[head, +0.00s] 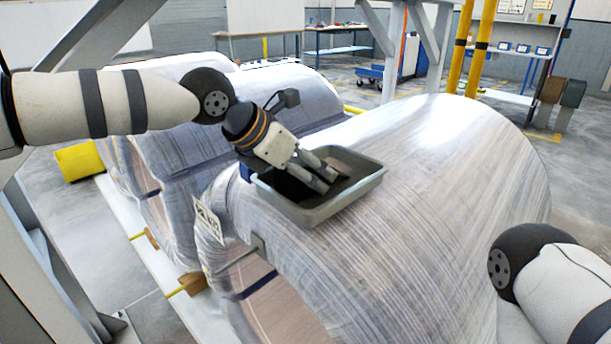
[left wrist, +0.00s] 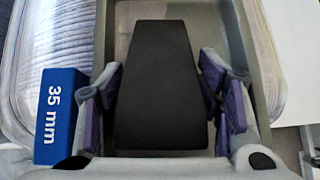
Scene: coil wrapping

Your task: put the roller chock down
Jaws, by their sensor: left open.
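The roller chock (left wrist: 160,90) is a black wedge, narrower at its far end, lying in a grey tray (head: 312,217) on top of the wrapped coil. In the left wrist view, the tray's wall (left wrist: 218,30) shows beside it. My left gripper (head: 325,180) reaches down into the tray and is open. In the left wrist view, its purple-padded fingers (left wrist: 162,95) stand on both sides of the chock with narrow gaps. In the head view, the fingers partly hide the tray's dark contents. My right gripper is out of view; only my right arm shows at lower right.
A blue block marked "35 mm" (left wrist: 60,115) is left of the fingers in the left wrist view. The large wrapped coil (head: 440,170) lies under the tray, with other wrapped coils (head: 190,140) behind. Yellow posts (head: 470,50) and workbenches (head: 335,50) stand farther back.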

